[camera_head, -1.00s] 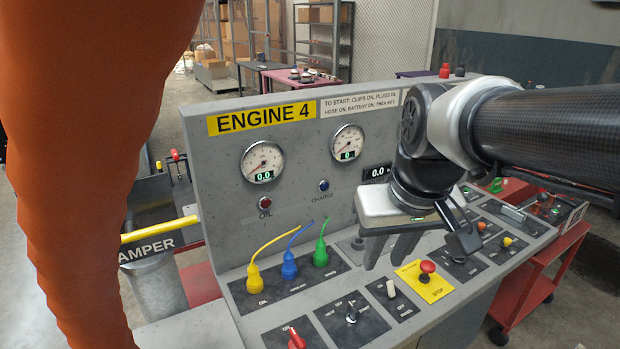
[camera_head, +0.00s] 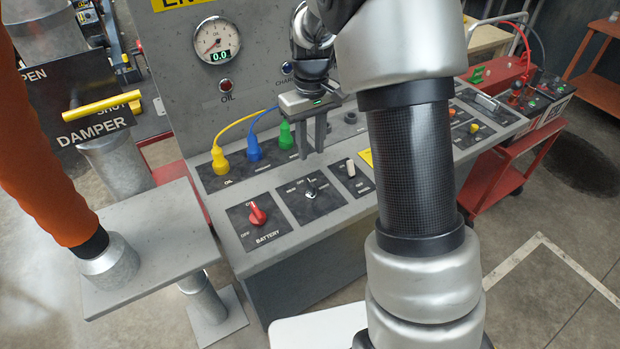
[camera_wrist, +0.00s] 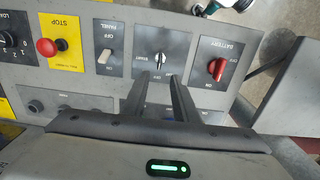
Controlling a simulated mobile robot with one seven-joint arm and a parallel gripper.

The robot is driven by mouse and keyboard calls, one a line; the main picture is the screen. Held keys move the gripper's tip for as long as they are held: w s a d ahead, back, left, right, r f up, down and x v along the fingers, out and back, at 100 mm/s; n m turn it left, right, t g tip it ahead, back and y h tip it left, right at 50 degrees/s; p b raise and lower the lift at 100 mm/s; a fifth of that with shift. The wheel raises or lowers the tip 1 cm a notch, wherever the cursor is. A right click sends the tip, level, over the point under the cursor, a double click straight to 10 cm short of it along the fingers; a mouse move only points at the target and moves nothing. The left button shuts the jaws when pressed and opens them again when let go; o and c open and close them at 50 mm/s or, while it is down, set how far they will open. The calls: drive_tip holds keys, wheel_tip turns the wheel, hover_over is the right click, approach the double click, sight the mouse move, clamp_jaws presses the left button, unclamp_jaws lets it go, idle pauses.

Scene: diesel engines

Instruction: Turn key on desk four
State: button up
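The key switch (camera_head: 311,190) is a small dark knob with a metal face on a black plate, between the red battery switch and the white panel switch on the desk. The key switch also shows in the wrist view (camera_wrist: 159,58), just beyond my fingertips. My gripper (camera_head: 313,154) points down above and a little behind the key switch in the head view. Its two fingers (camera_wrist: 161,76) are apart with nothing between them, one to each side of the key switch's line in the wrist view. No contact with the key shows.
The red battery switch (camera_head: 257,214) and white panel switch (camera_head: 350,168) flank the key plate. Yellow (camera_head: 219,160), blue (camera_head: 253,149) and green (camera_head: 285,135) plugs stand behind. A red stop button (camera_wrist: 46,47) is near. A grey side shelf (camera_head: 150,250) is at left.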

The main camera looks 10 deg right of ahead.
sight(311, 183)
wheel_tip(311, 183, down, 13)
drive_tip(key=shift+r, duration=0.2)
clamp_jaws()
